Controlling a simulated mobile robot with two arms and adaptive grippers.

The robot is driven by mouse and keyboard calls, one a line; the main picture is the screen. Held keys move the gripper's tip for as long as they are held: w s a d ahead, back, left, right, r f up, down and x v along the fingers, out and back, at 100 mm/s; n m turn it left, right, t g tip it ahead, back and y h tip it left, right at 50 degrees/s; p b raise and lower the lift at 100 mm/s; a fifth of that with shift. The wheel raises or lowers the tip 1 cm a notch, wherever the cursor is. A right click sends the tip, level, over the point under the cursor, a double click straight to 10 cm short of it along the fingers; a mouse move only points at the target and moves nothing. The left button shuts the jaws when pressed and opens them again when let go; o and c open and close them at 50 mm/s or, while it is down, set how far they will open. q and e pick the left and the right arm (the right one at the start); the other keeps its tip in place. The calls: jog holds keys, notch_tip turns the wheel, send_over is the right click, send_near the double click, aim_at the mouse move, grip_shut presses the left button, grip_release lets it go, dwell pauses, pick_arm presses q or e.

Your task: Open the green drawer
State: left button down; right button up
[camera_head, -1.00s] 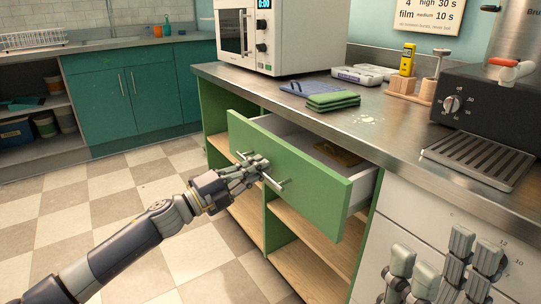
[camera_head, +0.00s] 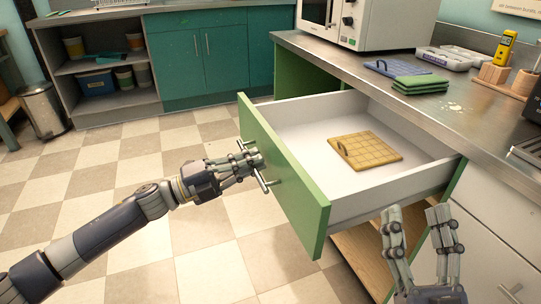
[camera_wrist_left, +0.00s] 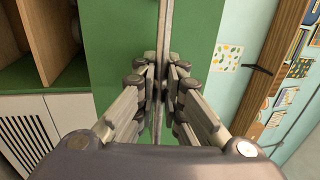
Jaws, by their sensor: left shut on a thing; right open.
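The green drawer (camera_head: 285,180) is pulled far out from under the counter, and its white inside shows. A tan gridded pad (camera_head: 364,151) with a dark loop lies in it. My left gripper (camera_head: 254,163) is shut on the drawer's metal bar handle (camera_head: 263,182). In the left wrist view the fingers close on the handle bar (camera_wrist_left: 164,40) in front of the green drawer front (camera_wrist_left: 120,50). My right gripper (camera_head: 418,226) is open and empty, in front of the drawer's right side at the lower right.
The metal counter (camera_head: 460,122) holds a microwave (camera_head: 390,22), folded green cloths (camera_head: 420,84), a blue pad (camera_head: 385,67), a grey case (camera_head: 450,58) and a yellow device (camera_head: 505,48). Teal cabinets (camera_head: 215,65) and a bin (camera_head: 44,108) stand behind. The checkered floor at left is clear.

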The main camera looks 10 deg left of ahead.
pick_arm(q)
jog(key=shift+v, duration=1.05)
jog(key=shift+r, duration=0.1)
jog(key=c, duration=1.7)
grip_release()
jog(key=v, duration=1.2)
